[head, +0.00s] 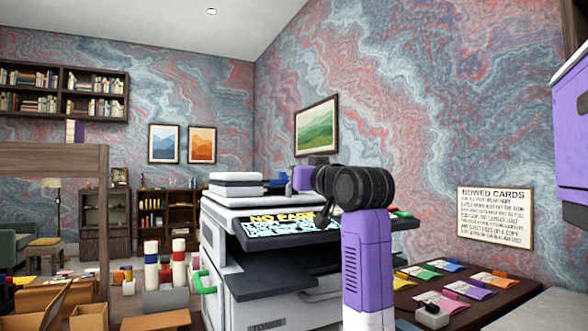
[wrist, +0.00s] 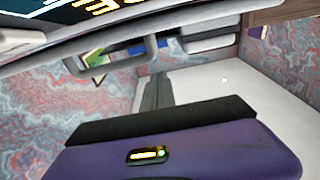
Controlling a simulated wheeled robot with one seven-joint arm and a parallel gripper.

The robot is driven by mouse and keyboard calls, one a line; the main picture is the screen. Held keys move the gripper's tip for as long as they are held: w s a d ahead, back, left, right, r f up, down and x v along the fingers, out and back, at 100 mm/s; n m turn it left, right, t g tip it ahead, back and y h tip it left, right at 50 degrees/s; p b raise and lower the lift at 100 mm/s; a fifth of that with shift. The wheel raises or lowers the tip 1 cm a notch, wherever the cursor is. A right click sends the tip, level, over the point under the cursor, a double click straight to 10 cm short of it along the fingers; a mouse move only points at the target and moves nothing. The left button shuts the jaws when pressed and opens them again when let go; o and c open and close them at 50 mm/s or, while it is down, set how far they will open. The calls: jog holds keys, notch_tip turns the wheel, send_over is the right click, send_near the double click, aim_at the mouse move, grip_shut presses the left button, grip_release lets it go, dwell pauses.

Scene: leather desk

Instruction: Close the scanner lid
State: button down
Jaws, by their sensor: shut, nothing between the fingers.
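The scanner (head: 213,245) is a large white and grey machine in the middle of the head view, with a green handle on its left side. A dark panel with yellow and pale lettering (head: 285,222) shows near its top, partly behind my arm; I cannot tell for certain whether it belongs to the lid or how far the lid stands open. The lettered panel also fills the top left corner of the wrist view (wrist: 50,12). My gripper (wrist: 160,80) is shut and empty, with its dark fingers below the panel's pale rim in that view. In the head view my arm hides its fingertips.
White slabs (head: 236,183) are stacked at the machine's top left. A dark table with coloured cards (head: 470,285) stands at the right, below a wall sign (head: 495,218). Boxes (head: 90,318) and red and white cylinders (head: 151,262) stand at the left.

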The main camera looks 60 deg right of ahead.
jog(key=shift+s+f, duration=0.1)
jog(key=shift+f, duration=0.65)
